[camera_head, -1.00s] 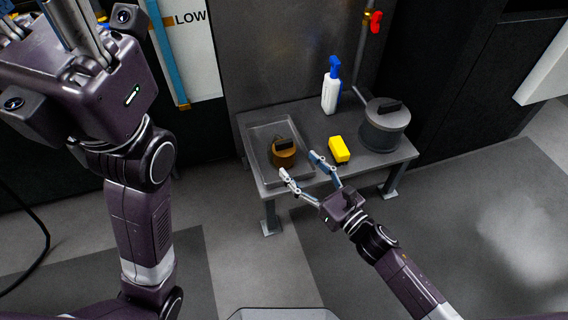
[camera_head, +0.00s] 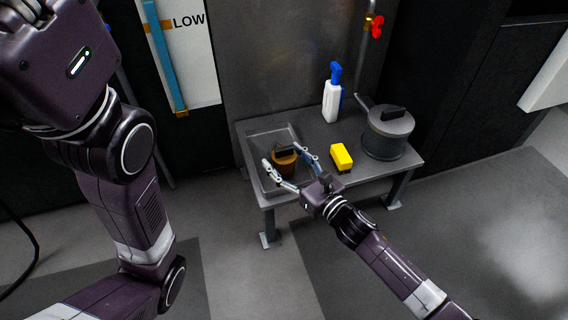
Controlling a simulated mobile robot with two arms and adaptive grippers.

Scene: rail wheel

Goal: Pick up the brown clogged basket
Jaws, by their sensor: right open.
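The brown basket (camera_head: 286,166) stands in a shallow grey tray (camera_head: 251,165) on the left part of a small grey table. It is a short brown cylinder with a dark handle on top. My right gripper (camera_head: 282,154) is open, with one finger on the left of the basket and the other on its right. I cannot tell whether the fingers touch it. My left arm rises at the left edge; the fingertips of my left gripper (camera_head: 22,12) are out of the frame.
A yellow block (camera_head: 341,156) lies right of the tray. A grey lidded pot (camera_head: 388,136) stands at the table's right end. A white bottle with a blue top (camera_head: 331,100) stands at the back. A red valve handle (camera_head: 377,26) is on the pipe above.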

